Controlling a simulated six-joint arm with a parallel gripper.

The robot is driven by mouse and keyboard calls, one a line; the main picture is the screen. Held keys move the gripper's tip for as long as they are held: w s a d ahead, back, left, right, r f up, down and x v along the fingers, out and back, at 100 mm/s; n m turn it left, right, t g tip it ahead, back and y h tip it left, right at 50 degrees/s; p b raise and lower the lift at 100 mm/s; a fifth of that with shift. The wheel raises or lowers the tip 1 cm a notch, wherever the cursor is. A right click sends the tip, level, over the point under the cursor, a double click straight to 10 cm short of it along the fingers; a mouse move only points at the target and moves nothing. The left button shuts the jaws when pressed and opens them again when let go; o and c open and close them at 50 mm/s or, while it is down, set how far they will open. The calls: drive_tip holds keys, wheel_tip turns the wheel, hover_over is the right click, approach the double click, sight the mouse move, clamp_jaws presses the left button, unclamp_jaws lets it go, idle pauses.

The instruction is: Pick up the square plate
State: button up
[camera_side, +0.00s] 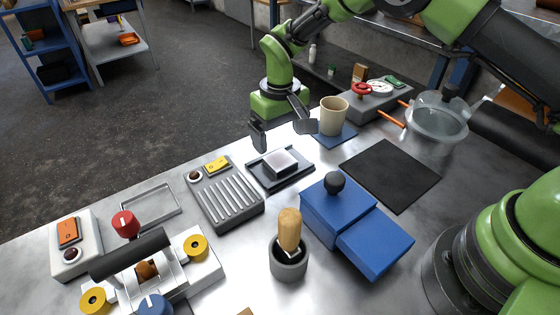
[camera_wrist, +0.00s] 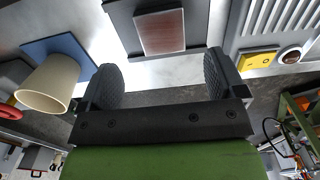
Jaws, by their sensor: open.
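The square plate (camera_side: 280,162) is a pale, thin square piece lying in a dark shallow tray (camera_side: 262,178) near the middle of the bench. In the wrist view the plate (camera_wrist: 160,31) looks reddish-brown with a pale rim, at the top middle on the dark tray (camera_wrist: 122,21). My gripper (camera_side: 283,128) is open and empty, above the bench's far edge and apart from the plate. In the wrist view the gap between my fingers (camera_wrist: 160,73) lines up sideways with the plate.
A beige cup (camera_side: 333,116) on a blue mat stands right of my gripper. A grey ribbed block (camera_side: 228,198) with a yellow piece is left of the tray. A blue box (camera_side: 338,208) with a dark knob is in front. A black mat (camera_side: 391,175) lies clear at right.

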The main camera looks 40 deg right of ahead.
sight(280, 159)
wheel_tip(280, 159, down, 6)
drive_tip(key=shift+s+a, duration=0.1)
drive_tip(key=shift+s, duration=0.05)
drive_tip(key=shift+c, duration=0.2)
